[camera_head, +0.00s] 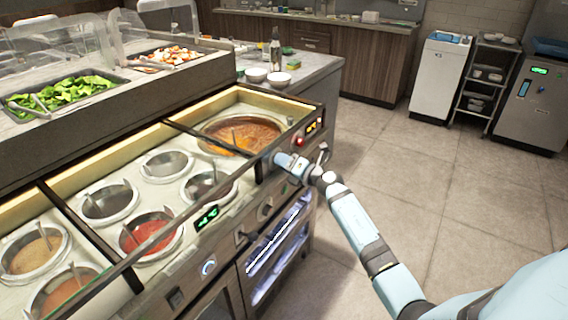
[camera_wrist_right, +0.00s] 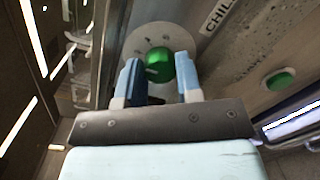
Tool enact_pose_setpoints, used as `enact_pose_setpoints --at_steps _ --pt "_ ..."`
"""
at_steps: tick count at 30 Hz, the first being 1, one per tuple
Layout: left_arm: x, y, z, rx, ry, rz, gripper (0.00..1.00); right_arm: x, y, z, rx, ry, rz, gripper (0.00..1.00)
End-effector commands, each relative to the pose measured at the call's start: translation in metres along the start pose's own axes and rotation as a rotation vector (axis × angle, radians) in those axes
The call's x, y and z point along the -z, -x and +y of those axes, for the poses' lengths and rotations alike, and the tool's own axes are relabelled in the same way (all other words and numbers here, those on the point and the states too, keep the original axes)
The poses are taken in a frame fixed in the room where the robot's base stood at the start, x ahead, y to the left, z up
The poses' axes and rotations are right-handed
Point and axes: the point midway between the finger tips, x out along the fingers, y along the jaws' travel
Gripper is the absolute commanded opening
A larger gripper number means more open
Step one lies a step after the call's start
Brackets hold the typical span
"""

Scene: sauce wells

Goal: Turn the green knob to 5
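The green knob (camera_wrist_right: 160,64) shows in the right wrist view on a round pale dial plate (camera_wrist_right: 150,38) with dark marks around it. The marks are too blurred to read. My right gripper (camera_wrist_right: 158,70) is open, its two blue fingers on either side of the knob, the right finger very close to it or overlapping it. I cannot tell whether they touch it. In the head view my right gripper (camera_head: 280,160) is at the counter's front panel, by the large soup well (camera_head: 240,134), and the knob is hidden there. My left gripper is not in view.
A second green round control (camera_wrist_right: 280,79) sits right of the dial, and a label reading "CHIL" (camera_wrist_right: 220,14) is above. The floor to the right (camera_head: 430,180) is clear.

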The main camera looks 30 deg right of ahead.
Motion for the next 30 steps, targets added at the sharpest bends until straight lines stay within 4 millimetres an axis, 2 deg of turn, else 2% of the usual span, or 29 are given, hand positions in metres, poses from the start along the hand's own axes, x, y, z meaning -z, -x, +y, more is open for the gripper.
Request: enact_pose_setpoints --at_steps 14,30 --pt "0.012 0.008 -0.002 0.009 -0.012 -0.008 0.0 -0.003 0.0 0.004 0.007 -0.079 0.004 0.09" --pt "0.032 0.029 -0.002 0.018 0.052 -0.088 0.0 -0.005 0.001 0.005 0.04 -0.535 0.024 0.09"
